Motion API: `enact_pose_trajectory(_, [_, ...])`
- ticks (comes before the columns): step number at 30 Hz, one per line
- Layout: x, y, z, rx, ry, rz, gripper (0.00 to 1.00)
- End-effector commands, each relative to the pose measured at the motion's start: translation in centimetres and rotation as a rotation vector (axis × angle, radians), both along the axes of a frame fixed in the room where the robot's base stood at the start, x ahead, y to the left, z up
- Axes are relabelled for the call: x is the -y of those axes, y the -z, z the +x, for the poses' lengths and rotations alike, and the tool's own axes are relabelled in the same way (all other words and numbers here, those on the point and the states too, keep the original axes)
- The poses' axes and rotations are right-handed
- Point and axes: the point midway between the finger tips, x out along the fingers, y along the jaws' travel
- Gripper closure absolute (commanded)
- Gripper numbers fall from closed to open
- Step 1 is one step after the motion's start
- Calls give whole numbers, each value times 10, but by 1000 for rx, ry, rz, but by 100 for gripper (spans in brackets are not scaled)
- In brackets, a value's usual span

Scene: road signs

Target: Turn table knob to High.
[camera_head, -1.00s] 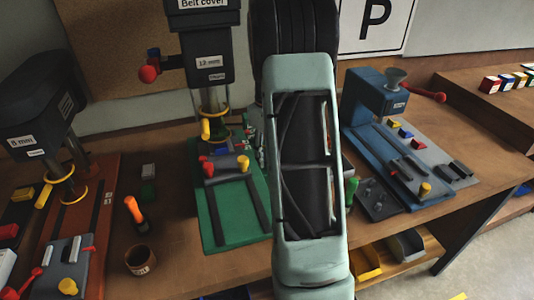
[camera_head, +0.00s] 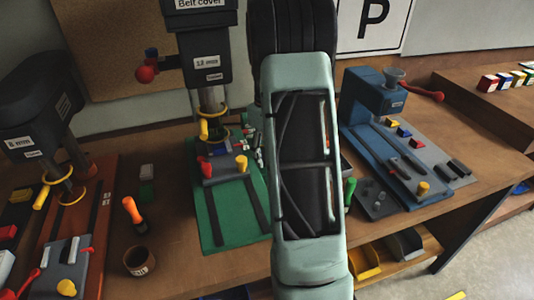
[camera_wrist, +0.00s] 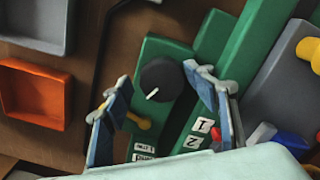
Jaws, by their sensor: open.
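In the wrist view a round black knob (camera_wrist: 160,79) sits on a green block. Its white pointer line points down and to the left. My gripper (camera_wrist: 157,77) is open, with its blue-grey fingers on either side of the knob in the picture. I cannot tell whether they touch it. Small white labels (camera_wrist: 145,151) are at the lower end of the block, too small to read surely. In the head view my arm hides the gripper and the knob. The green machine base (camera_head: 215,224) stands left of my arm.
An orange tray (camera_wrist: 33,95) and a grey tray (camera_wrist: 38,22) lie left in the wrist view. A yellow knob (camera_wrist: 310,50) is at the right. In the head view, a blue machine (camera_head: 372,98) stands to the right and a brown cup (camera_head: 139,262) to the left.

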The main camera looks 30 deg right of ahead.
Motion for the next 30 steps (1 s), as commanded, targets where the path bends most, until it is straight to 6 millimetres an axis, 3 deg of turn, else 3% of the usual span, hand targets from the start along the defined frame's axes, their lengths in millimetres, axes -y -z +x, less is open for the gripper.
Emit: enact_pose_trajectory(30, [0, -73, 1, 2, 0, 1, 42])
